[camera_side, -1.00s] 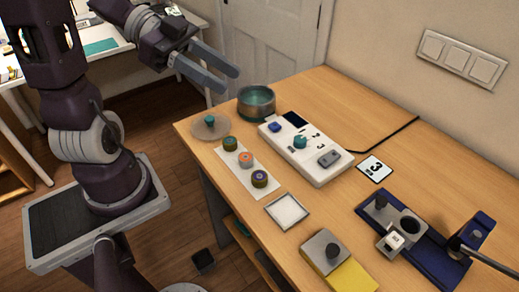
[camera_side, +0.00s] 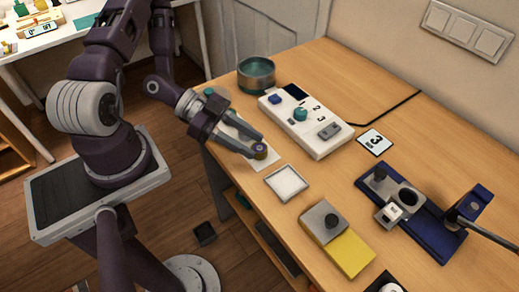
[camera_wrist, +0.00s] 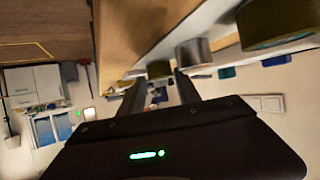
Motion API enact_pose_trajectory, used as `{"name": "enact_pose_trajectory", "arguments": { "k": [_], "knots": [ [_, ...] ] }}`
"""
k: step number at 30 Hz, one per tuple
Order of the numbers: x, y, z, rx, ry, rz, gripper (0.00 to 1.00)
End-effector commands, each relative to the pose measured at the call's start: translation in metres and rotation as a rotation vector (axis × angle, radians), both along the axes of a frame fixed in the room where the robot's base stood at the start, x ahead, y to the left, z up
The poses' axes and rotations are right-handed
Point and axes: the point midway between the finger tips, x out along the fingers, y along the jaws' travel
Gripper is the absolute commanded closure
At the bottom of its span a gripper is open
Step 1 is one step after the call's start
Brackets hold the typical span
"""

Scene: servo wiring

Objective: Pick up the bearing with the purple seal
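The bearing with the purple seal (camera_side: 260,152) is a short olive cylinder standing upright at the near end of the white strip (camera_side: 263,163). In the side view my gripper (camera_side: 256,149) reaches down to it, with a finger on either side. The wrist view also shows the bearing (camera_wrist: 160,69) between my fingertips (camera_wrist: 159,77). The frames do not show clearly whether the fingers press on it. The bearings with green and orange seals are hidden behind my gripper in the side view; a grey cylinder (camera_wrist: 194,54) and a larger olive one (camera_wrist: 270,25) show in the wrist view.
A white square tray (camera_side: 286,183) lies just in front of the strip. A grey and yellow block (camera_side: 345,252) and a blue fixture (camera_side: 435,235) stand nearer the front right.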

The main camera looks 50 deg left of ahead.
Motion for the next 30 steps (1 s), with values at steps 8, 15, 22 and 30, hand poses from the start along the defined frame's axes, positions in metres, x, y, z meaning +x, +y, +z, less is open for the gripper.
{"name": "enact_pose_trajectory", "arguments": {
  "k": [8, 15, 22, 30],
  "knots": [
    [0.009, -0.012, -0.007, 0.001, -0.003, 0.002, 0.61],
    [0.009, -0.012, -0.006, 0.001, -0.003, 0.001, 0.94],
    [0.009, -0.012, -0.006, 0.0, -0.003, 0.001, 1.0],
    [0.009, -0.012, 0.007, 0.001, -0.005, 0.0, 1.0]
  ]
}}
